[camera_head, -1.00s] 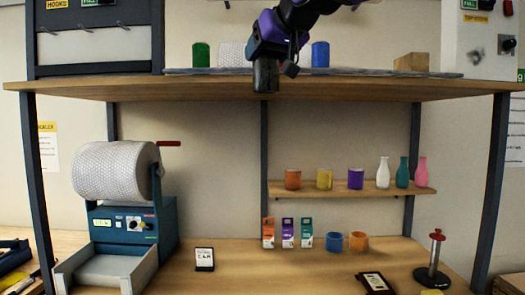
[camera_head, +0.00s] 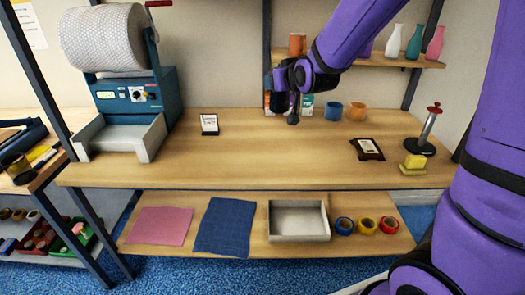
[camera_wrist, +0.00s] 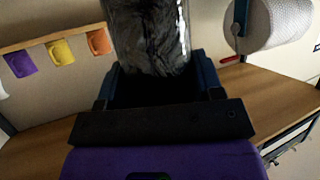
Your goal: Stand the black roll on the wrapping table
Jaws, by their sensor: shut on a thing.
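The black roll (camera_wrist: 150,38) fills the top middle of the wrist view, dark and glossy. My gripper (camera_wrist: 157,85) is shut on it, with a finger on either side. In the head view my gripper (camera_head: 291,108) hangs over the back middle of the wooden wrapping table (camera_head: 240,160), in front of the small cartons. The roll cannot be clearly told apart from the dark gripper there, and its far end is hidden.
A blue machine with a bubble-wrap roll (camera_head: 107,38) stands at the left. The table's middle is clear.

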